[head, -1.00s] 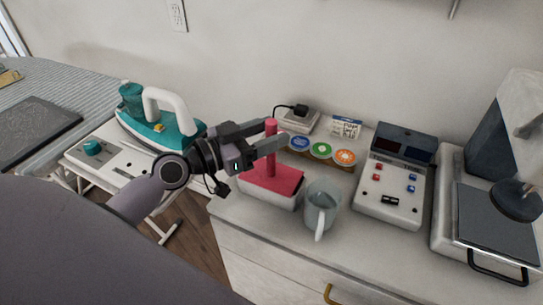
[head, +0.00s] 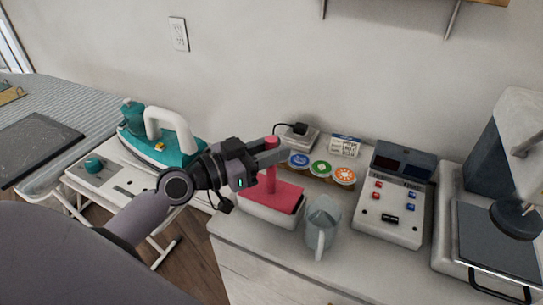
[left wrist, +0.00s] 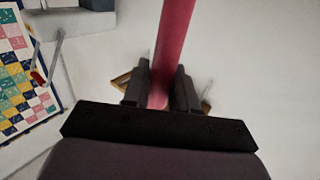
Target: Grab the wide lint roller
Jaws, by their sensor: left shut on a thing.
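The wide lint roller is red, with an upright handle (head: 271,180) above a broad red block (head: 285,196). The block sits in a white tray (head: 262,214) at the left end of the counter. My left gripper (head: 270,151) is shut on the upper part of the handle, coming in from the left. In the left wrist view the red handle (left wrist: 177,28) passes between the two dark fingers (left wrist: 160,88). The block's underside is hidden in the tray. My right gripper is not in view.
A clear mug (head: 322,222) stands just right of the tray. Several round-labelled containers (head: 321,169) are behind it. A control box (head: 391,207) and a press (head: 497,236) stand farther right. A teal iron (head: 163,143) is at the left. The counter's front strip is clear.

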